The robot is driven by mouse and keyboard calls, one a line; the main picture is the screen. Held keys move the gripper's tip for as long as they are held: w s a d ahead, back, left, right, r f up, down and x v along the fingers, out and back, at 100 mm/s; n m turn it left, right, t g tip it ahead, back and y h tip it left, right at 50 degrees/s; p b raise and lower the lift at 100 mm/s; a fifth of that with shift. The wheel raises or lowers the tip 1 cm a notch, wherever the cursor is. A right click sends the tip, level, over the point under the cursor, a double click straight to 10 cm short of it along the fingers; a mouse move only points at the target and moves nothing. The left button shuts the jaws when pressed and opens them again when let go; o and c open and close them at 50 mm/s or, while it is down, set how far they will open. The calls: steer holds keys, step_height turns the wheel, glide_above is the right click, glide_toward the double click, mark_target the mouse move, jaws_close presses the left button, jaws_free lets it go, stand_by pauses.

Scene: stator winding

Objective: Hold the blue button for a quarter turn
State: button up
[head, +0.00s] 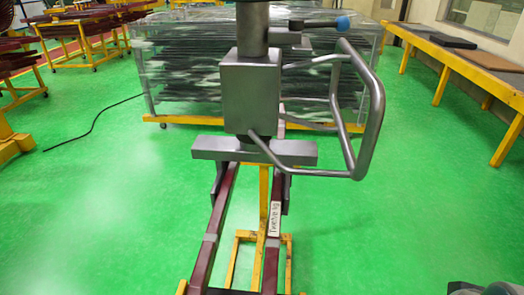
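A blue button-like end (343,23) caps a short grey lever high on a hanging grey lifting tool (251,92). The lever sticks out to the right, just above the tool's box-shaped body. A bent tubular handle (372,110) loops out on the tool's right side. A crossbar under the box has side plates that reach down beside two dark red bars (217,225) wrapped with grey bands. One bar carries a white label with hand lettering. I do not see my gripper clearly. A small dark shape at the bottom right edge is too cut off to identify.
A yellow stand (237,262) is under the red bars. Behind is a film-wrapped stack (185,75) on a yellow-wheeled cart. Yellow-framed benches (440,55) line the right wall. Carts with red parts (82,20) stand at left.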

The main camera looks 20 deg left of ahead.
jaws_close()
stand_by(1.2)
